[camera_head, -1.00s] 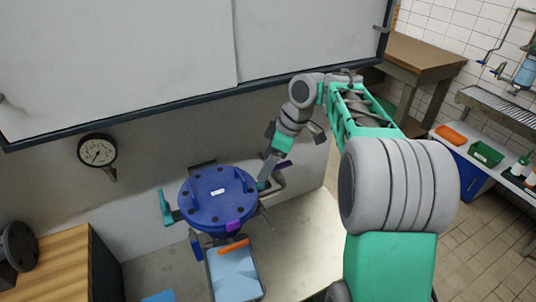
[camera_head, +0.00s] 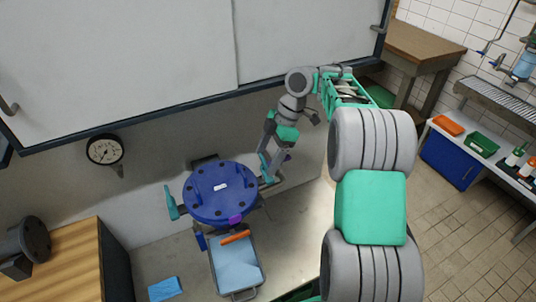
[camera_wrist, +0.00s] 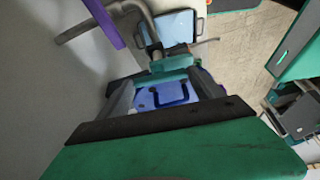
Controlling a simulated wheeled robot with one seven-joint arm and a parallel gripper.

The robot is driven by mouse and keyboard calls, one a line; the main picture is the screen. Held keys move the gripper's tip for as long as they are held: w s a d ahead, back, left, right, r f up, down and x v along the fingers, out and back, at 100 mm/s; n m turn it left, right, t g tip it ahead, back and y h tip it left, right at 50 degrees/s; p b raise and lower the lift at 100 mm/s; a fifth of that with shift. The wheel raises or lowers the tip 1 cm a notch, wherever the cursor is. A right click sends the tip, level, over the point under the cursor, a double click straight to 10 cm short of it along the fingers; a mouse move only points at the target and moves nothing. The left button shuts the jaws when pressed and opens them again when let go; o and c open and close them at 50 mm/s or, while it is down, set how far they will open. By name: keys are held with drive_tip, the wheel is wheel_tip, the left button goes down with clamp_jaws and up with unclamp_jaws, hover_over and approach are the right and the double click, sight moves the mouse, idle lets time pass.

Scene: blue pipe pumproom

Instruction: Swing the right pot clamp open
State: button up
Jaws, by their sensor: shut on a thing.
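The blue pot (camera_head: 220,205) with its bolted round lid stands on the bench in the head view. The left clamp's teal handle (camera_head: 171,202) stands at the pot's left side. My gripper (camera_head: 266,175) is at the pot's right side, by the right clamp. In the wrist view, my gripper's dark fingers (camera_wrist: 165,84) are shut on the teal handle of the right clamp (camera_wrist: 172,77), which lies across the fingertips. A blue part of the pot (camera_wrist: 165,96) shows between the fingers. The clamp's hinge is hidden.
A purple bar (camera_wrist: 103,22) and a bent grey pipe (camera_wrist: 143,20) are close to my fingers in the wrist view. A blue tray (camera_head: 236,268) with an orange item is in front of the pot. A gauge (camera_head: 105,150) is on the wall behind.

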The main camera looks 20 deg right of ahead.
drive_tip(key=o, duration=1.4)
drive_tip(key=shift+c, duration=0.2)
drive_tip(key=shift+r, duration=0.1)
drive_tip(key=p+v, duration=0.4)
drive_tip(key=v, duration=0.3)
drive_tip(key=shift+r, duration=0.2)
drive_tip(key=shift+d, duration=0.1)
drive_tip(key=shift+c, duration=0.2)
